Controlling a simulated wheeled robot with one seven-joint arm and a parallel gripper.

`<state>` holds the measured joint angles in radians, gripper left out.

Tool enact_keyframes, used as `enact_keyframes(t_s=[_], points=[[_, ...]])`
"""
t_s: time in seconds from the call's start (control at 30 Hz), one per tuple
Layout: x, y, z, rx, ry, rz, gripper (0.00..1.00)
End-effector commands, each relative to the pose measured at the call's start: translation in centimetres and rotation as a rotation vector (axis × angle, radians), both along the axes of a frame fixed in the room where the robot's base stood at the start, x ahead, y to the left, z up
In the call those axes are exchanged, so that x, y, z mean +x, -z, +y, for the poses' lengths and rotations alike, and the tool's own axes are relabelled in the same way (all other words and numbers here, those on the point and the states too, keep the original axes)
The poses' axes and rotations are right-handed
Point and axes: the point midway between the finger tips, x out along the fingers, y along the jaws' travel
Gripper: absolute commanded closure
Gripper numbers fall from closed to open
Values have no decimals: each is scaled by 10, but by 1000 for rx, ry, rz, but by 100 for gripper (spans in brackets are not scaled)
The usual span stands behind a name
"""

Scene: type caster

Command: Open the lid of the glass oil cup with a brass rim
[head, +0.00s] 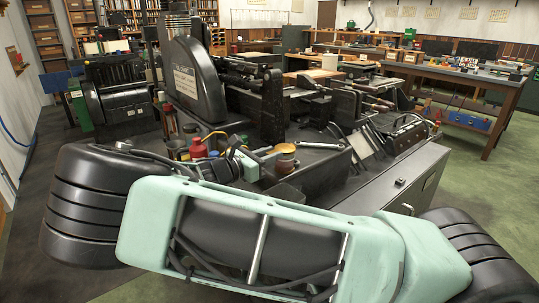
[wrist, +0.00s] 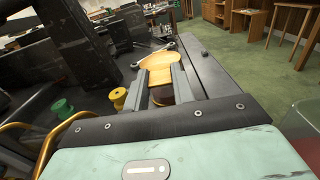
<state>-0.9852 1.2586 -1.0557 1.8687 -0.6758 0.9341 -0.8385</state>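The glass oil cup (head: 285,163) stands on the dark machine top in the head view, with an amber body and a yellow brass-coloured top. In the wrist view its top (wrist: 159,62) is a broad yellow disc, with a dark amber part (wrist: 162,94) below, between the fingers. My gripper (wrist: 158,72) is open, its two grey fingers apart and pointing at the cup. In the head view my gripper (head: 267,152) is just left of the cup. I cannot tell whether the fingers touch the cup, nor where the lid's hinge is.
A red container (head: 198,148) and several small cans stand left of my gripper. A yellow spool (wrist: 118,98) and a green spool (wrist: 62,108) show in the wrist view. A silver tool (head: 322,145) lies right of the cup. The tall black machine (head: 190,85) rises behind.

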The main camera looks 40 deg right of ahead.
Motion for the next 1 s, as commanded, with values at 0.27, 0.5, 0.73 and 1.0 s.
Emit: enact_keyframes(t_s=[0.27, 0.5, 0.73, 1.0], points=[[-1, -3, -2, -1, 4, 1, 100], [-1, -6, -3, -4, 5, 1, 100], [0, -12, -4, -7, 6, 0, 100], [0, -32, -7, 52, 8, 1, 100]])
